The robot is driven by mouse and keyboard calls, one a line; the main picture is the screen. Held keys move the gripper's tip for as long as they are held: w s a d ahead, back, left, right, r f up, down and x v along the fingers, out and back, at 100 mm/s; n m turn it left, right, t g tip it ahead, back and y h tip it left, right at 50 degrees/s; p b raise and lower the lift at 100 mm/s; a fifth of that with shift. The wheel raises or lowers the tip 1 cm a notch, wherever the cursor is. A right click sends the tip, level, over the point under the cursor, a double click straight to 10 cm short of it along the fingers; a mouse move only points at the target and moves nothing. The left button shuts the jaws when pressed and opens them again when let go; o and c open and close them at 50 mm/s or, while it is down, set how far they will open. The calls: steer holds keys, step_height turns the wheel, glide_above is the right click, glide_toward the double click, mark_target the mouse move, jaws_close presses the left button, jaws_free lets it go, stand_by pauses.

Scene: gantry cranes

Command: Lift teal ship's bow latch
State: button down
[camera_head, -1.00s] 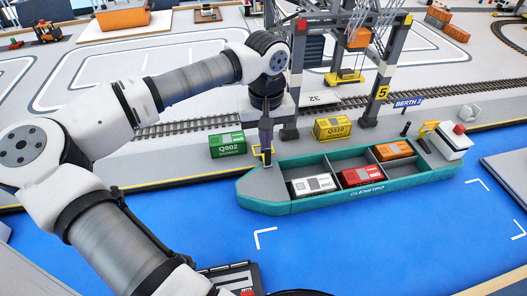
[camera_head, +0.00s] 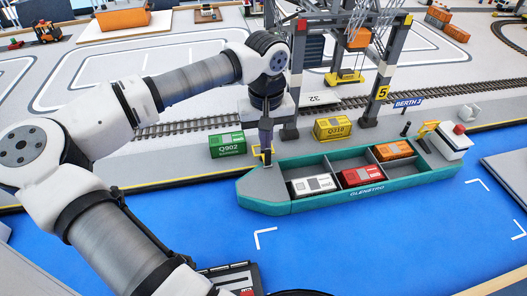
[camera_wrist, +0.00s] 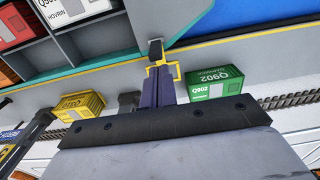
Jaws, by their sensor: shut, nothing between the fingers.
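The teal ship (camera_head: 345,198) floats beside the quay, its bow at the left; it also shows along the top of the wrist view (camera_wrist: 185,32). A small dark block (camera_wrist: 156,48), which seems to be the bow latch, stands by the ship's edge in the wrist view. My gripper (camera_wrist: 157,72) is shut and empty, its fingers pointing at this block. In the head view my gripper (camera_head: 267,158) hangs over the bow's quay side and hides most of the latch area. I cannot tell whether the fingertips touch the block. A yellow square outline (camera_wrist: 176,72) lies beside the fingers.
A green Q902 container (camera_head: 228,145) and a yellow Q310 container (camera_head: 332,128) stand on the quay near my gripper. Crane legs (camera_head: 290,85) rise close behind it. White, red and orange containers (camera_head: 362,177) sit in the hold. Open blue water (camera_head: 330,245) lies in front.

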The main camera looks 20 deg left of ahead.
stand_by(0.5)
steer(key=shift+s+d, duration=0.65)
steer(key=shift+s, duration=0.35)
steer(key=shift+s+d+f+b, duration=0.5)
steer(key=shift+s+f+b, duration=0.15)
steer(key=shift+b, duration=0.15)
steer(key=shift+s+d+f+b, duration=0.45)
steer(key=shift+s+f+b, duration=0.2)
steer(key=shift+b, duration=0.15)
step_height(320, 180, up, 10)
steer(key=s+d+p, duration=0.1)
steer(key=s+p, duration=0.1)
steer(key=p, duration=0.4)
steer(key=shift+s+d, duration=0.3)
steer(key=shift+d, duration=0.05)
